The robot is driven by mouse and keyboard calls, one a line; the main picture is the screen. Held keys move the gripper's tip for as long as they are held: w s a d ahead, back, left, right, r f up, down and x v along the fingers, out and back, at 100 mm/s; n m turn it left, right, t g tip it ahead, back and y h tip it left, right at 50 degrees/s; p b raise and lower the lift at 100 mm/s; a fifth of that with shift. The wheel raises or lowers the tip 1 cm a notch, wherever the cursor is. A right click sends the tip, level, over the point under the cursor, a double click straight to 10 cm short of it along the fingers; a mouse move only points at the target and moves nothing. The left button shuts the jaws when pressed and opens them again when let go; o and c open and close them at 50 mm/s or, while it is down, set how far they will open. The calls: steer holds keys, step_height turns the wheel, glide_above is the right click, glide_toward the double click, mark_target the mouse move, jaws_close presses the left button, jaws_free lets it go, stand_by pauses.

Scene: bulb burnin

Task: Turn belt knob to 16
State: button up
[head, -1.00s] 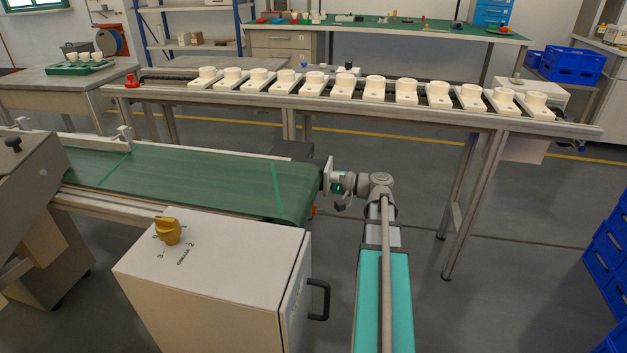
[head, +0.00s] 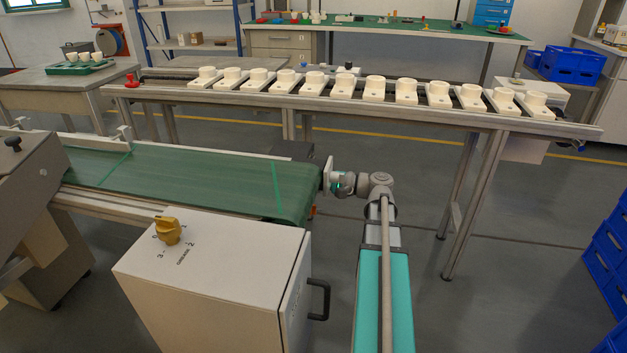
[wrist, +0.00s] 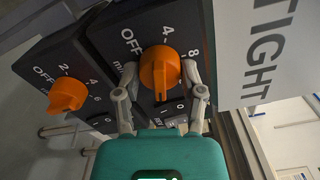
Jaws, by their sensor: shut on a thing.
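An orange knob (wrist: 160,72) sits on a dark panel in the wrist view, with OFF, 4 and 8 printed around it and part of a label starting "m/". The rest of its scale is hidden, so I cannot read its setting. My gripper (wrist: 159,78) is shut on this knob, one finger on each side. In the head view my gripper (head: 329,176) is at the right end of the green conveyor belt (head: 190,180); the held knob is hidden there.
A second orange knob (wrist: 67,95), marked OFF, 2, 4, 6, is close on the left. Rocker switches sit below the knobs. A sign reading TIGHT (wrist: 262,50) is on the right. A white cabinet (head: 215,285) with a yellow knob (head: 167,231) stands in front of the belt.

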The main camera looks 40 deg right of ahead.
steer(key=o, duration=1.1)
steer(key=shift+o, duration=0.2)
steer(key=shift+s+d, duration=0.1)
steer(key=v, duration=1.1)
steer(key=shift+s+d, duration=0.25)
steer(key=shift+s, duration=0.05)
